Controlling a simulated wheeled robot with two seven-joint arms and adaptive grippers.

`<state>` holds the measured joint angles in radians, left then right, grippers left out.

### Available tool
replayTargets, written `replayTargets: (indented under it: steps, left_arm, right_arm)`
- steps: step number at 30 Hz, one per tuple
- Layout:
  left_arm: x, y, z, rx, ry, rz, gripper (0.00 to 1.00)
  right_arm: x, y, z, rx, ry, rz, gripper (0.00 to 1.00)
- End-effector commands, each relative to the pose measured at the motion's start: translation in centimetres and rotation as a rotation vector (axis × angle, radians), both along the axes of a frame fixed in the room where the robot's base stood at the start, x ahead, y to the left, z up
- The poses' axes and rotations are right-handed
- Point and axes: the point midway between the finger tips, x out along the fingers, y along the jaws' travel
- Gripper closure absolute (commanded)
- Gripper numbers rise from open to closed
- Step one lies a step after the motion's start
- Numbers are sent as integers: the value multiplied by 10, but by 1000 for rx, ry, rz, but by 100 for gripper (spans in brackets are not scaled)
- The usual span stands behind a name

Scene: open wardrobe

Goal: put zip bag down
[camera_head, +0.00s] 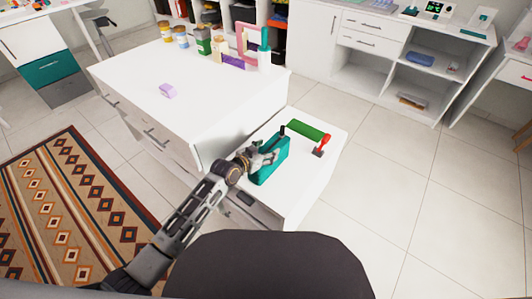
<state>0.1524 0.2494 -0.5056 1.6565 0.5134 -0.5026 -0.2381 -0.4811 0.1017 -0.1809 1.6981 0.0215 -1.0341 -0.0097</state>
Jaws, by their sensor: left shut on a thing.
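A teal zip bag (270,164) is at my left gripper (266,152), above or on the lower white cabinet top (305,177). The gripper is shut on the bag near its upper left side. I cannot tell whether the bag's bottom touches the surface. My right gripper is not in view.
A green flat item (306,131) and a red-handled tool (322,146) lie behind and right of the bag. The taller white cabinet (200,85) on the left holds a lilac item (168,90) and several jars. Tiled floor on the right is clear.

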Motion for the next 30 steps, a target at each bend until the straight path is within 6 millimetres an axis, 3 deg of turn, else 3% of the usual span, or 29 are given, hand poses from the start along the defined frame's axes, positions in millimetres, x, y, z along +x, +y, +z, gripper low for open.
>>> replayTargets:
  steps: [16, 17, 18, 21, 30]
  left_arm:
    - [0, 0, -6, -1, -3, 0, 82]
    - [0, 0, -7, -1, -1, 0, 36]
    - [0, 0, -7, -1, -1, 0, 31]
    - [0, 0, -7, -1, -1, 0, 18]
    - [0, 0, -7, -1, -1, 0, 17]
  right_arm:
    - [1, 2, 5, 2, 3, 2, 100]
    - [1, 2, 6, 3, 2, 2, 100]
    - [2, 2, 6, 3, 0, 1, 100]
    - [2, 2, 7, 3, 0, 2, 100]
    - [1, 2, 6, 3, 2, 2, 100]
